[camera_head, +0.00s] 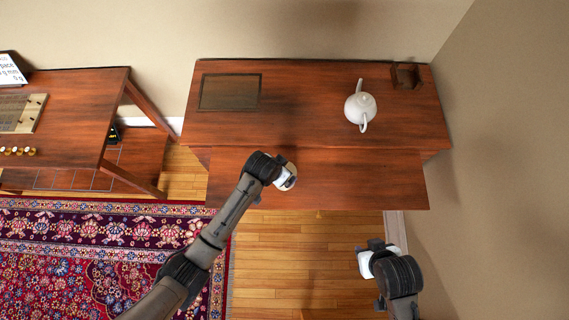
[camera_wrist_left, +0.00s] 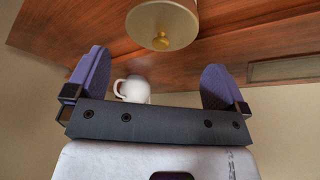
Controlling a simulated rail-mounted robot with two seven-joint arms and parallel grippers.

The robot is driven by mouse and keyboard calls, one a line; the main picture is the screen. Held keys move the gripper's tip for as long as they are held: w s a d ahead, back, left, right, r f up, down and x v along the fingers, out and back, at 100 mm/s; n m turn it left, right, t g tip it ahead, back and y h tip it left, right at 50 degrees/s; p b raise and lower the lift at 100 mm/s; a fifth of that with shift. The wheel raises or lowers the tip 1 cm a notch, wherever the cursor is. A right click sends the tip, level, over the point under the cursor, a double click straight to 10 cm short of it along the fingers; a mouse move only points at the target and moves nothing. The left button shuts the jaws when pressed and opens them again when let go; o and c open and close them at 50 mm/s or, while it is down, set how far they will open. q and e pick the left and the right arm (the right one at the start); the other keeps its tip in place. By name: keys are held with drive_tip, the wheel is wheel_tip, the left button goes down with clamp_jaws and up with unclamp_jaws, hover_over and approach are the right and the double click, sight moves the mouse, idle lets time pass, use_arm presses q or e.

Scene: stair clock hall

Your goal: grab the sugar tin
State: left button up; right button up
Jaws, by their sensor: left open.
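The sugar tin, taken to be the cream round tin with a small yellow knob on its lid (camera_wrist_left: 160,27), shows at the top of the left wrist view, ahead of the gap between my fingers. In the head view my left wrist hides most of it. My left gripper (camera_head: 286,180) is over the lower front ledge of the wooden desk (camera_head: 350,185). Its two purple fingers (camera_wrist_left: 153,82) are spread, with nothing between them. My right gripper (camera_head: 370,260) hangs in front of the desk at the right; its fingers cannot be made out.
A white teapot (camera_head: 359,105) stands on the desk's upper level. A small dark wooden holder (camera_head: 406,76) is at the back right corner. A dark rectangular tray or panel (camera_head: 230,92) lies at the left. Another wooden table (camera_head: 75,100) stands further left. The ledge's right part is clear.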

sight(292, 168)
use_arm(q)
drive_tip(key=shift+b+x, duration=0.55)
drive_tip(key=shift+x, duration=3.75)
drive_tip(key=shift+a, duration=0.15)
drive_tip(key=shift+c, duration=0.4)
drive_tip(key=c, duration=0.7)
drive_tip(key=shift+c, duration=0.5)
drive_tip(key=shift+r, duration=0.1)
